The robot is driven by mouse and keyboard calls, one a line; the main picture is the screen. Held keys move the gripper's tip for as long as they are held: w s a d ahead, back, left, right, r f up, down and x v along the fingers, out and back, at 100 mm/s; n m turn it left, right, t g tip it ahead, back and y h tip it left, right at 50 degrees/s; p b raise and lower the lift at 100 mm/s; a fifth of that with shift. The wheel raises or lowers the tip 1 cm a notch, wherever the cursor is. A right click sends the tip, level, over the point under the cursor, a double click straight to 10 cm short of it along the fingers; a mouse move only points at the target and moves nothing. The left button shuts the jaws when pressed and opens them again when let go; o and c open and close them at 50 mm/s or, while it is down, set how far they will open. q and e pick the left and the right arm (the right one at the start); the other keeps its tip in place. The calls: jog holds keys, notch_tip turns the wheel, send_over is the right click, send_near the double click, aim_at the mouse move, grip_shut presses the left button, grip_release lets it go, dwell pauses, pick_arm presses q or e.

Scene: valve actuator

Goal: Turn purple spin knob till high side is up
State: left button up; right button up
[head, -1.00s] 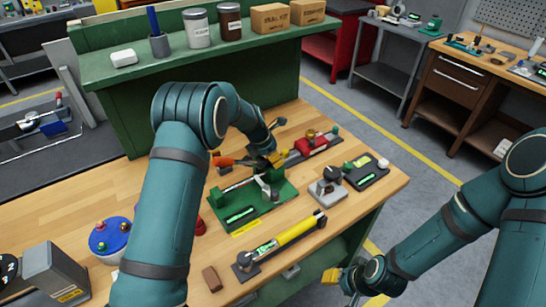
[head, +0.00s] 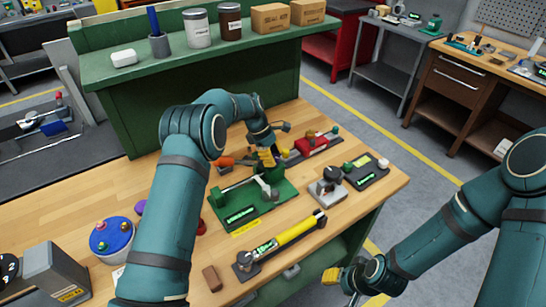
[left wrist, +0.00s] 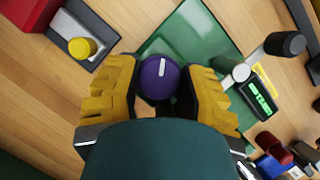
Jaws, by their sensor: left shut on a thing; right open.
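The purple knob (left wrist: 159,79) is round, with a short white mark on its top that points toward the top of the left wrist view. It sits between the yellow fingers of my left gripper (left wrist: 162,72), which are shut on it. In the head view my left gripper (head: 266,156) is at the far end of the green device (head: 240,212), and the held knob is hidden there. The green device has a lit display, which also shows in the left wrist view. My right gripper (head: 342,277) is open and empty, beyond the bench's front edge.
A red block (head: 311,143) is just right of my left gripper. A grey block (head: 328,190), a black panel (head: 367,175) and a yellow tool (head: 282,243) lie nearby. A blue disc (head: 112,240) and another purple piece (head: 140,207) are at left.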

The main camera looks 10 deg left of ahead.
pick_arm(q)
jog(key=shift+f+m+g, duration=0.15)
jog(key=shift+m+g, duration=0.15)
jog(key=shift+m, duration=0.3)
jog(key=shift+s+m, duration=0.1)
jog(key=shift+m, duration=0.2)
jog(key=o, duration=1.2)
jog(key=shift+d, duration=0.1)
